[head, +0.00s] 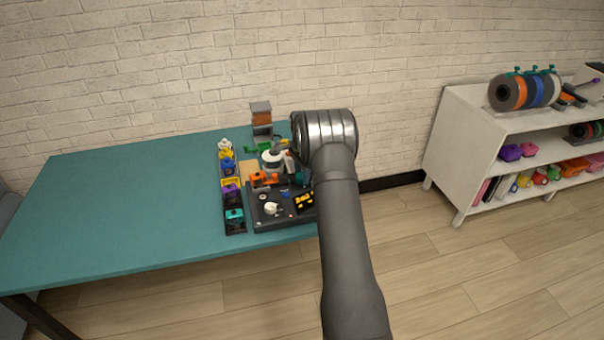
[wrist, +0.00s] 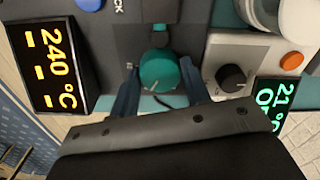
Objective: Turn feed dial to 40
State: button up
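A round teal dial (wrist: 158,70) sits on a dark grey panel in the wrist view. My gripper (wrist: 159,72) has one dark blue finger on each side of this dial, with the tips close to its sides. I cannot tell whether they touch it. No readable scale or number shows around the dial, and no label here marks it as the feed dial. In the head view my arm covers the right end of the workstation (head: 270,222), and the dial cannot be made out there.
An orange display (wrist: 52,65) reads 240 °C at left. The teal table (head: 120,215) is clear on its left side.

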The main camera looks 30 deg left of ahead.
jog(key=o, duration=0.4)
jog(key=shift+o, duration=0.2)
jog(key=shift+r, duration=0.1)
notch_tip(320, 180, up, 17)
jog(key=shift+r, duration=0.15)
notch_tip(320, 180, down, 18)
jog(key=shift+r, duration=0.25)
dwell(0.6)
